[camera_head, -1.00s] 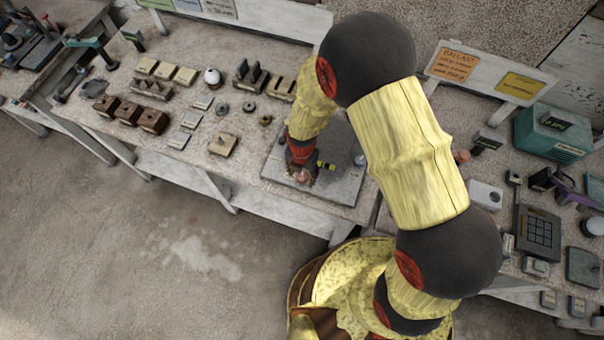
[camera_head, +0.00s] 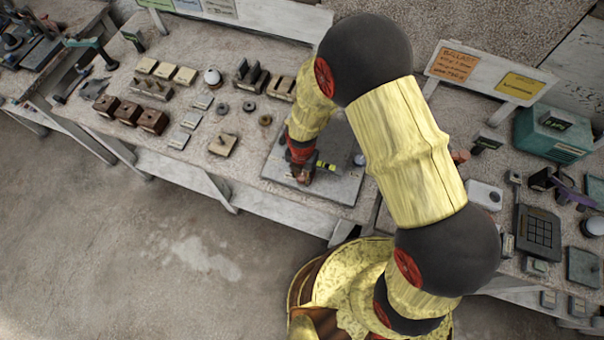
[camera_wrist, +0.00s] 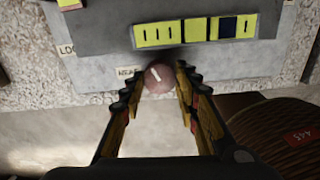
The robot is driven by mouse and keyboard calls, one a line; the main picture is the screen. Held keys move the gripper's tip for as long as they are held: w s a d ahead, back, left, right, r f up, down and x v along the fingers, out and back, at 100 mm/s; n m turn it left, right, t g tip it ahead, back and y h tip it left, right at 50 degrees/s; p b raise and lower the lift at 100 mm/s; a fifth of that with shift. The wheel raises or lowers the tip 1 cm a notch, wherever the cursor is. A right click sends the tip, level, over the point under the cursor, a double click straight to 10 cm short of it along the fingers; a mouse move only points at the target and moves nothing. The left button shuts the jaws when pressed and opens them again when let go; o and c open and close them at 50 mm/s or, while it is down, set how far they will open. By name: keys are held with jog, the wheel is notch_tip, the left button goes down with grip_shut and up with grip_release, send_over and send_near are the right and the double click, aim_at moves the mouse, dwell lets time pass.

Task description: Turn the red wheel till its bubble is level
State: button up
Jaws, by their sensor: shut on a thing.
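The red wheel (camera_wrist: 159,78) is a small round reddish knob with a white line on it, near the plate's front edge in the wrist view. My gripper (camera_wrist: 160,85) has its two fingers on either side of the wheel and is shut on it. The yellow level vial (camera_wrist: 197,30) lies just beyond the wheel, with several dark marks and a dark block toward its right end. In the head view the vial (camera_head: 326,166) shows beside my gripper (camera_head: 301,176), and the wheel is mostly hidden there.
The grey base plate (camera_head: 341,188) lies on the workbench. Wooden blocks (camera_head: 153,121), metal plates, rings and a white dome (camera_head: 212,76) stand to its left. A teal box (camera_head: 553,131) and a keypad (camera_head: 538,231) stand on the right bench. Open floor lies in front.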

jog(key=shift+c, duration=0.8)
jog(key=m+b, duration=0.1)
jog(key=m, duration=0.2)
jog(key=shift+w+m, duration=0.1)
jog(key=shift+m, duration=0.2)
jog(key=m, duration=0.3)
jog(key=shift+m+b, duration=0.3)
jog(key=shift+b, duration=0.05)
jog(key=m, duration=0.4)
jog(key=shift+m+b, duration=0.3)
jog(key=shift+b, duration=0.05)
jog(key=shift+w+m, duration=0.1)
jog(key=shift+m, duration=1.6)
jog(key=shift+a, duration=0.1)
